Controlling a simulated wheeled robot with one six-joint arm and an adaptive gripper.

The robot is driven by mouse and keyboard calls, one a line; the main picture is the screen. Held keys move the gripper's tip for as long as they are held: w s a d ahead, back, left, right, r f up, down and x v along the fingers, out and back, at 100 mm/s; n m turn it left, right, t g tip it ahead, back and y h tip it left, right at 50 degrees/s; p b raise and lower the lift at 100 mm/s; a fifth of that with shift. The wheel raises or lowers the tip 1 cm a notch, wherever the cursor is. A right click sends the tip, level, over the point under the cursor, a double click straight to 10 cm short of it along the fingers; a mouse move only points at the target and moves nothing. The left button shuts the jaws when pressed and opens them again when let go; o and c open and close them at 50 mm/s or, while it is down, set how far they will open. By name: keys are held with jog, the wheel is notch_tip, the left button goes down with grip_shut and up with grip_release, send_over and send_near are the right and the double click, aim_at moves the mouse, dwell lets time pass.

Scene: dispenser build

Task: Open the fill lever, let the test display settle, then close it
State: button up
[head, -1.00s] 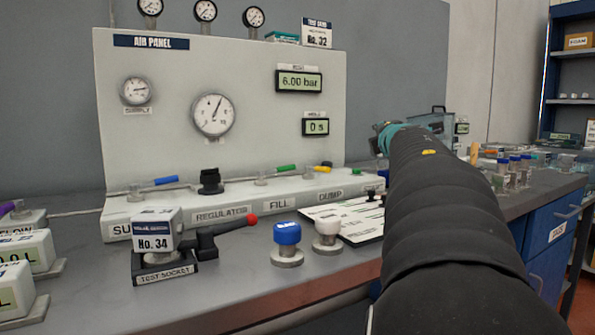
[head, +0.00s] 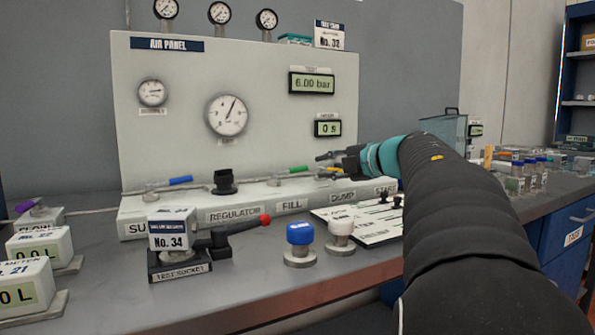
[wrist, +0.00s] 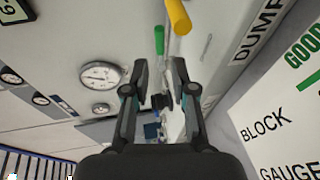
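The fill lever has a green handle (head: 302,169) above the FILL label, lying nearly level along the pipe run. It also shows beyond my fingertips in the wrist view (wrist: 159,40). My gripper (wrist: 160,64) is open and empty, fingers apart; in the head view (head: 324,162) it is just right of the green handle, near the yellow dump lever. No contact with the green handle is visible. The upper display (head: 312,83) reads 6.00 bar; the lower display (head: 327,128) reads 0 s.
The yellow dump lever (wrist: 178,17) is close to the green one. A blue lever (head: 181,180) and black regulator knob (head: 224,182) are left. The test socket (head: 182,271) bears a No. 34 block. Blue- (head: 300,233) and white-topped (head: 341,226) fittings stand in front.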

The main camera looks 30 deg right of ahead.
aim_at(302, 169)
jog(key=x, duration=1)
jog(key=shift+r, duration=0.1)
